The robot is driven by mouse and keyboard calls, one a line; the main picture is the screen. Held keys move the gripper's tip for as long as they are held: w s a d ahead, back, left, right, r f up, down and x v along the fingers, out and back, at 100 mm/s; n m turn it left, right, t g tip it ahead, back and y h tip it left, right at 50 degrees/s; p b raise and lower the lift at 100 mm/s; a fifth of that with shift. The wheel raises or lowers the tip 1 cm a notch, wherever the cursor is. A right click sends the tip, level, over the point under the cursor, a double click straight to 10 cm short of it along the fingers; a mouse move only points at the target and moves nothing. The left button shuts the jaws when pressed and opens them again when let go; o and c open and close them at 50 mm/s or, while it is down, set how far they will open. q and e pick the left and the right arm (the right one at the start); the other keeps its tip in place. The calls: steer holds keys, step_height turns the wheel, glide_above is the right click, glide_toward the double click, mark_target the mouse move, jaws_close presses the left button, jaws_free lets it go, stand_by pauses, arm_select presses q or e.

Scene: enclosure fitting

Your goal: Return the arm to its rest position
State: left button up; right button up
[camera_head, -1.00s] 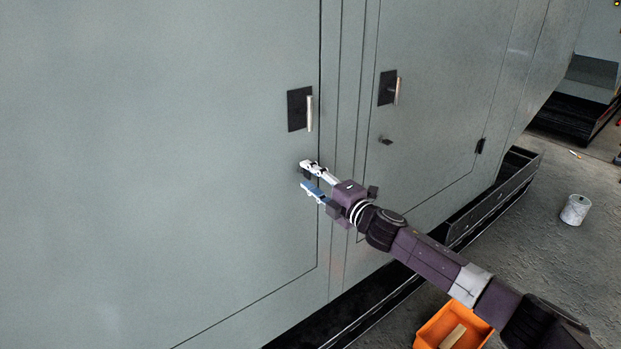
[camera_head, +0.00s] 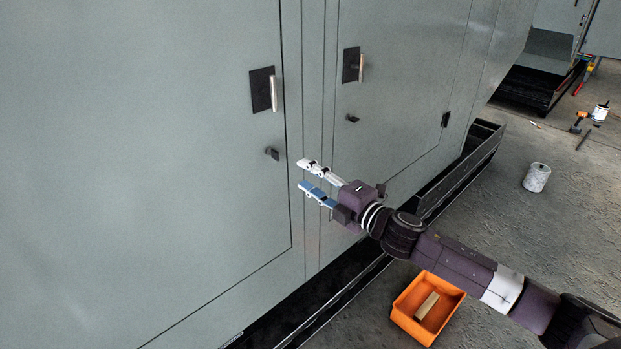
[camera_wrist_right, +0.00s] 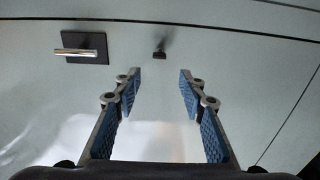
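My right arm comes in from the lower right in the head view. Its gripper (camera_head: 305,175) is open and empty in front of the grey enclosure (camera_head: 160,150). A small dark knob (camera_head: 272,153) on the left door is up and left of the fingertips, clear of them. In the right wrist view the two blue-padded fingers (camera_wrist_right: 159,85) stand apart with nothing between them. The knob (camera_wrist_right: 160,52) shows beyond their tips, and a door handle (camera_wrist_right: 80,52) on a black plate is to the left. My left gripper is not in view.
The left door has a silver handle (camera_head: 273,93); the right door has another handle (camera_head: 361,67) and a knob (camera_head: 352,118). An orange bin (camera_head: 402,314) holding a block (camera_head: 427,305) is on the floor below my arm. A white can (camera_head: 536,178) stands right. Tools lie farther back.

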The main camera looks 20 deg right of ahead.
steer(key=shift+s, duration=0.2)
steer(key=shift+d, duration=0.1)
steer(key=d+f+m+g+h, duration=0.15)
steer(key=d+f+m, duration=0.25)
steer(key=f, duration=0.7)
steer(key=d+f+m+g+h, duration=0.1)
steer(key=d+f+m+h, duration=0.2)
steer(key=f, duration=0.8)
steer(key=s+d+f+m+g+h, duration=0.1)
steer(key=s+f+m, duration=0.1)
steer(key=s+f, duration=0.35)
steer(key=s+f+m+g, duration=0.2)
steer(key=s+f, duration=0.1)
steer(key=f, duration=0.6)
steer(key=s+d+f+m+g+h, duration=0.1)
steer(key=s+f, duration=0.3)
steer(key=f, duration=0.3)
steer(key=s+a+f+m+g, duration=0.3)
steer(key=s+f, duration=0.8)
steer(key=s, duration=0.4)
steer(key=s+a+f+m+g, duration=0.35)
steer(key=s+f, duration=0.75)
steer(key=s, duration=0.5)
steer(key=s+a+f+g, duration=0.1)
steer(key=s+a, duration=0.2)
steer(key=s, duration=0.4)
steer(key=s+a+f+m+g, duration=0.1)
steer(key=s+a+f+g, duration=0.1)
steer(key=s, duration=0.5)
steer(key=shift+a, duration=0.4)
